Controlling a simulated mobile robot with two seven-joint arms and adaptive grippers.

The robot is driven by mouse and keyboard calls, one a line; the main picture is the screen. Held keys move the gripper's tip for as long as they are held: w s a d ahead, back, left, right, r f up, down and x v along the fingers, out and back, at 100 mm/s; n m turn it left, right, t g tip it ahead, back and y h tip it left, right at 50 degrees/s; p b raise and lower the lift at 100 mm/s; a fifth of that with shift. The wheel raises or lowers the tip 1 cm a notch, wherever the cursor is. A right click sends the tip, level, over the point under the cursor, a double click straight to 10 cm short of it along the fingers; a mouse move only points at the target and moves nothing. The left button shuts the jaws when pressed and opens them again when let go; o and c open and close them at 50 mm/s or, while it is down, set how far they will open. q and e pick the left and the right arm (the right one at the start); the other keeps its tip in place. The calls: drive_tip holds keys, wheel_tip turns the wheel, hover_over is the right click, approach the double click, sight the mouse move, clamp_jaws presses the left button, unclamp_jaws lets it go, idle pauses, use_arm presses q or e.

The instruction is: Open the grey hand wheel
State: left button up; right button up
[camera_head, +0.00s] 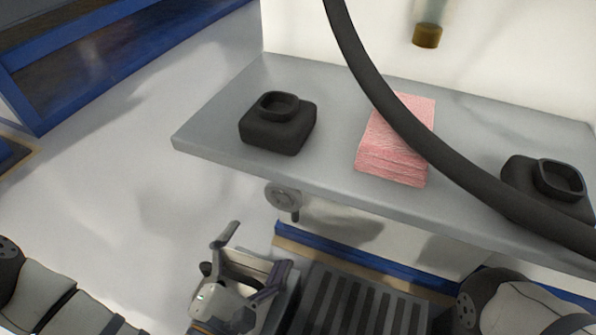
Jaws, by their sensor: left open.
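The grey hand wheel (284,198) is a small round disc with a short handle at its lower right. It sits just under the front edge of the grey shelf (225,128). My left gripper (252,252) is at the bottom centre, below and slightly left of the wheel. Its fingers are spread apart with nothing between them, and it appears clear of the wheel. Part of my right arm shows at the lower right, but its gripper is out of view.
The shelf holds two black holders (278,125) (545,185) and a pink stack of cloths or paper (398,145). A thick black hose (375,85) crosses in front of the shelf. A dark slatted grate (350,302) lies below. Pale floor is clear at left.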

sight(284, 201)
use_arm(q)
drive_tip(key=b+x, duration=0.3)
drive_tip(key=x, duration=0.8)
drive_tip(key=shift+w+d+b, duration=0.15)
drive_tip(key=shift+w+b, duration=0.15)
drive_tip(key=shift+w+d+r, duration=0.1)
drive_tip(key=shift+w+d, duration=0.05)
drive_tip(key=shift+w, duration=0.2)
use_arm(e)
wheel_tip(284, 201, down, 3)
drive_tip(key=shift+s+r, duration=0.1)
drive_tip(key=shift+r, duration=0.05)
use_arm(q)
drive_tip(key=c, duration=1.1)
